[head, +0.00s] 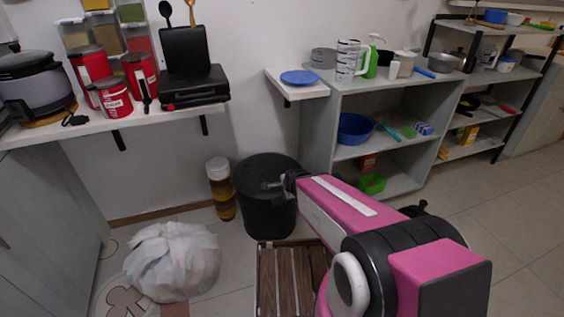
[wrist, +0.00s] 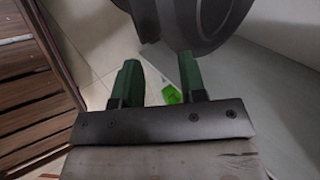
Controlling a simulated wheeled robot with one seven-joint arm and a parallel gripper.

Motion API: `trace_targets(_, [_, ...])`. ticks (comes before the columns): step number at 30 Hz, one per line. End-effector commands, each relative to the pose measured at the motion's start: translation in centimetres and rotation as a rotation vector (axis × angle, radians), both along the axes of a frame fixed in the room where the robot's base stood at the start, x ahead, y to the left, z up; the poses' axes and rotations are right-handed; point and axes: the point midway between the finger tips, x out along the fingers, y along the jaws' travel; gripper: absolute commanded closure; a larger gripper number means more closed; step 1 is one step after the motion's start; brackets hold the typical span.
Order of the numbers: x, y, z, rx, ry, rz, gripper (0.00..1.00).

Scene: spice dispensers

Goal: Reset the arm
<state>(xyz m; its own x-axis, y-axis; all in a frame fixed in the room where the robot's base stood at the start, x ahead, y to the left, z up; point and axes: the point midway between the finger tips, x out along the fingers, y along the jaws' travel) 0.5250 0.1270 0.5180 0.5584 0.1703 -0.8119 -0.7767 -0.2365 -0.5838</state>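My pink arm reaches forward from the lower right of the head view. My gripper (head: 274,185) is at its far end, in front of the black bin (head: 265,215). In the wrist view the two green fingers of my gripper (wrist: 160,85) stand apart with nothing between them. The bin's dark round body (wrist: 195,20) is just beyond the fingertips. I cannot tell whether they touch it.
A wooden slatted crate (head: 290,275) stands below my arm. A white bag (head: 172,262) and a tall jar (head: 221,190) are left of the bin. Grey shelves (head: 390,88) stand at the right. A wall shelf (head: 110,125) holds red canisters and a black case.

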Motion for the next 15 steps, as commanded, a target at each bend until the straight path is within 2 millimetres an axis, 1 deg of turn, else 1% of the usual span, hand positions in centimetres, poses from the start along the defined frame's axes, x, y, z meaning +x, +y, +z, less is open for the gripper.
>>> trace_targets(4, [0.0,-0.2,0.1,-0.015,0.005,0.016,0.62])
trace_targets(8, [-0.1,-1.3,0.4,-0.091,0.035,0.105,0.62])
trace_targets(11, [-0.4,-2.9,0.8,-0.19,0.08,0.237,0.62])
trace_targets(15, [-1.2,-5.5,1.7,-0.334,0.165,0.475,0.62])
